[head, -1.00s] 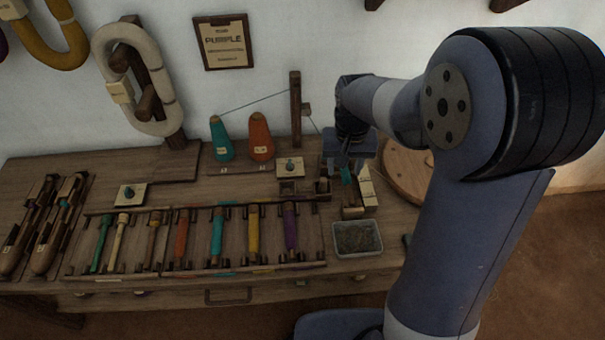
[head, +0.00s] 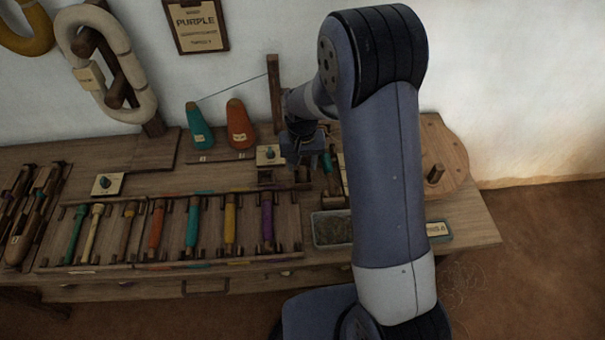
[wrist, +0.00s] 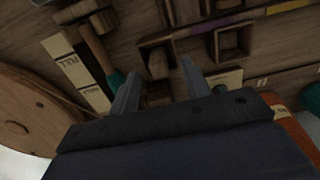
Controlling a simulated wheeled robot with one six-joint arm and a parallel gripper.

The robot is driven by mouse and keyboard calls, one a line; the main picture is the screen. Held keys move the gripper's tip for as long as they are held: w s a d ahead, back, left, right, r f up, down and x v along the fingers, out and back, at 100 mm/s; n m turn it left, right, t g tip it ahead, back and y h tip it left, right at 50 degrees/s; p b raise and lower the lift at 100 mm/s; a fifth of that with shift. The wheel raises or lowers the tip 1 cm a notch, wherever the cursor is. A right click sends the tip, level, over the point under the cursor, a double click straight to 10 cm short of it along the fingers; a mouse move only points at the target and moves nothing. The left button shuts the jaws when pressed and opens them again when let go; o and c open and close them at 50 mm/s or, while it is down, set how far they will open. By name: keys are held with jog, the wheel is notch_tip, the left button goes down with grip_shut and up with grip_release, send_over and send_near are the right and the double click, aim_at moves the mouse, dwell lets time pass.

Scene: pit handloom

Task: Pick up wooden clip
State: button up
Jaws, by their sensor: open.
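In the wrist view, a small light-brown wooden piece (wrist: 157,64), which looks like the wooden clip, sits in a small square wooden compartment. Its exact shape is unclear. My gripper (wrist: 158,78) is open and points down, with its two fingers apart. The fingers appear to straddle the near side of that compartment, and nothing is between them that I can see held. In the head view my gripper (head: 303,163) is over the back right of the bench, and the clip is too small or hidden to tell.
A second small compartment (wrist: 232,42) lies beside the first. A teal-ended wooden stick (wrist: 98,52) lies by a pale label strip (wrist: 68,62). A rack of coloured bobbins (head: 192,225), two cones (head: 238,128), a wooden post (head: 274,95) and a tray (head: 331,229) stand close by.

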aim_at(303, 175)
jog(key=shift+f, duration=1.35)
jog(key=shift+c, duration=0.5)
grip_shut()
